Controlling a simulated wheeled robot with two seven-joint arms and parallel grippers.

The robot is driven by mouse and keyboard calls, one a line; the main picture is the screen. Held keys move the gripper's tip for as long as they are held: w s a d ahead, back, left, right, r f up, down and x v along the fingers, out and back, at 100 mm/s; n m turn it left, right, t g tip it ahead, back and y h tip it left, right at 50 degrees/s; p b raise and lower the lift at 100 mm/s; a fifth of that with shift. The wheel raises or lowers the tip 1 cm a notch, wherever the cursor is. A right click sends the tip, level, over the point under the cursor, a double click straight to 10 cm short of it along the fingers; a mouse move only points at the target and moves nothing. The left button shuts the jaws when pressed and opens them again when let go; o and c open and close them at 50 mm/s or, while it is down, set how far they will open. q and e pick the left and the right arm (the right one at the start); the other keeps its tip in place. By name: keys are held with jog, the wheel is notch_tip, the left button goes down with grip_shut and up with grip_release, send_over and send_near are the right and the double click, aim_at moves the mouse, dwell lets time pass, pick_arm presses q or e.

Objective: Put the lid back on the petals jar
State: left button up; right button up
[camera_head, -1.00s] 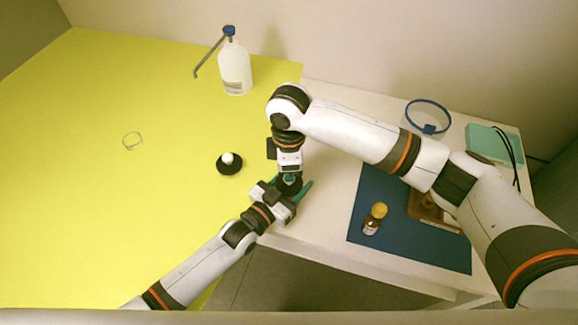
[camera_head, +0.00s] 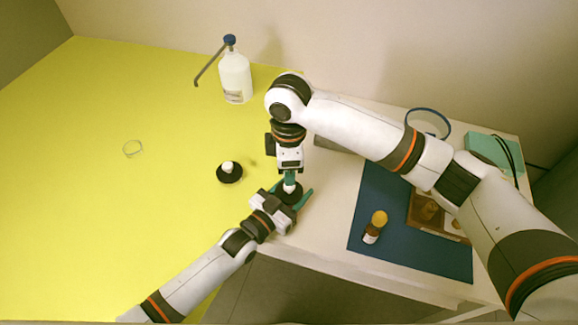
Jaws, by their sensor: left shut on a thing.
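My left gripper (camera_head: 288,199) is shut around a dark round piece at the table's front edge, with its teal fingers on both sides. A black disc (camera_head: 291,190) with a white knob (camera_head: 289,187) shows between those fingers; what lies beneath it is hidden, so I cannot tell whether it sits on a jar. My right gripper (camera_head: 290,178) points down right above the knob; its teal fingertips appear close together, but their grip is unclear. A second black lid (camera_head: 237,178) with a white knob lies to the left on the yellow surface. No petals are clearly visible.
A white pump bottle (camera_head: 236,80) stands at the back. The left yellow area is mostly clear.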

notch_tip(320, 180, up, 12)
dwell(0.7)
pick_arm(q)
jog(key=o, duration=1.5)
jog(key=v, duration=1.2)
jog(key=shift+a+b, duration=0.1)
jog(key=shift+b, duration=0.3)
pick_arm(e)
jog(key=shift+f, duration=0.4)
